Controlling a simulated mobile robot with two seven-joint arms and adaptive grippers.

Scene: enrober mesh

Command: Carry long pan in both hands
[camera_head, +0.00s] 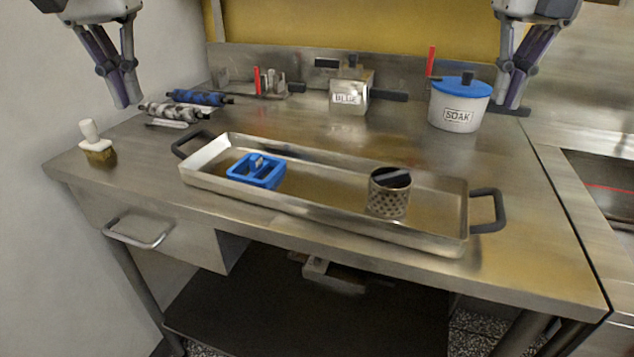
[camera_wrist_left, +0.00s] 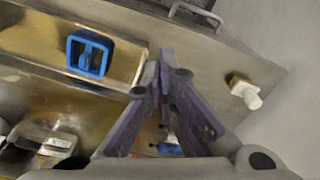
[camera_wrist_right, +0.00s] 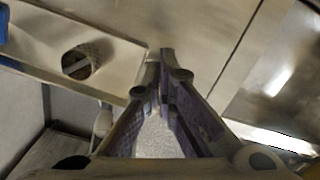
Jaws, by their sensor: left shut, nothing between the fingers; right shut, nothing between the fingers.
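The long pan (camera_head: 330,208) is a shallow metal tray lying across the front of the steel table. It has a black handle at its left end (camera_head: 193,143) and one at its right end (camera_head: 488,211). A blue square frame-like piece (camera_head: 257,170) and a perforated metal cylinder (camera_head: 389,193) stand in it. My left gripper (camera_head: 129,100) is shut and empty, high above the table's left side, away from the pan. My right gripper (camera_head: 511,102) is shut and empty, above the right rear near the SOAK pot. Both fingertip pairs meet in the wrist views (camera_wrist_left: 160,58) (camera_wrist_right: 161,58).
A white SOAK pot with blue lid (camera_head: 459,103) stands at the right rear. Two rollers (camera_head: 173,112) (camera_head: 201,97) lie at the left rear. A brush (camera_head: 96,146) stands at the left edge. A sink (camera_head: 603,185) is at right.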

